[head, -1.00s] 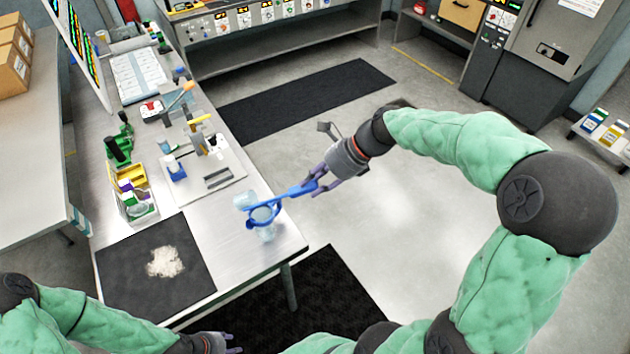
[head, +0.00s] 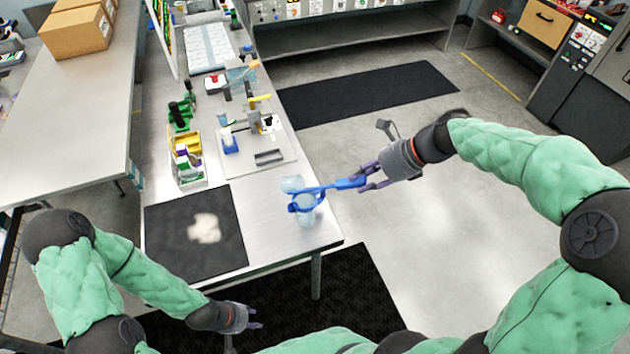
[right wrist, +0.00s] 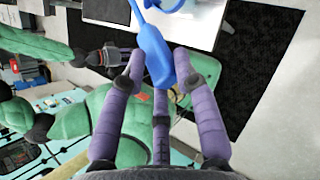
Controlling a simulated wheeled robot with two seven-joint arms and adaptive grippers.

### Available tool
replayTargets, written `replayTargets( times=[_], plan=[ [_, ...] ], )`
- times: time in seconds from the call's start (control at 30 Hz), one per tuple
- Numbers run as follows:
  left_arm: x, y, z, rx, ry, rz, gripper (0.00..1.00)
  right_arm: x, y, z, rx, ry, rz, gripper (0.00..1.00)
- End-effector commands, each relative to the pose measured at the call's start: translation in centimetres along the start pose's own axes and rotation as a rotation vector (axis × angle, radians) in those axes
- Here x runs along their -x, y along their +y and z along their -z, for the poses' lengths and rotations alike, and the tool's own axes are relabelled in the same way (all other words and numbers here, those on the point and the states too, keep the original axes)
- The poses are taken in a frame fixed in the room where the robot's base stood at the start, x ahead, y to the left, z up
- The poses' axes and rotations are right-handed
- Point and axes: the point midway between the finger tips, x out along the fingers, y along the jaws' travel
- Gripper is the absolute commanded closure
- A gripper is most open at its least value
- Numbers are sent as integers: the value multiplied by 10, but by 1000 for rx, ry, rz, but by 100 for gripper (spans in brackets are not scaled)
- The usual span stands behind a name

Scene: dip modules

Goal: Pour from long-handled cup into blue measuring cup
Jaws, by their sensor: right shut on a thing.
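The long-handled cup has a blue handle (head: 345,184) and a blue ring-like rim (head: 301,203), above the table's near right corner. My right gripper (head: 370,182) is shut on the far end of that handle; its purple fingers also close around it in the right wrist view (right wrist: 160,75). A clear bluish cup (head: 307,217) shows just below the rim, and another clear bluish vessel (head: 291,184) just behind it. I cannot tell which is the measuring cup, whether they touch, or what they hold. My left gripper (head: 255,318) is empty, fingers apart, in front of the table.
A black mat (head: 165,245) with a pale patch (head: 204,228) lies left of the cups. Behind stand a bin of small bottles (head: 187,165) and a board with tools (head: 265,158). The table's right edge is close to the cups; open floor lies beyond it.

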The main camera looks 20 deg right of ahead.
Motion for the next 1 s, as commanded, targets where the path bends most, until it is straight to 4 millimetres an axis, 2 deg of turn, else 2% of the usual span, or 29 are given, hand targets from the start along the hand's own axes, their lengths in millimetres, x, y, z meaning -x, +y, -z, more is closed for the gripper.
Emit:
replayTargets(
  times=[1.0],
  plan=[
    [-39, -14, 1, 0, 0, 0, 60, -16, -11, 25, -7, -100, -44, 100]
  ],
)
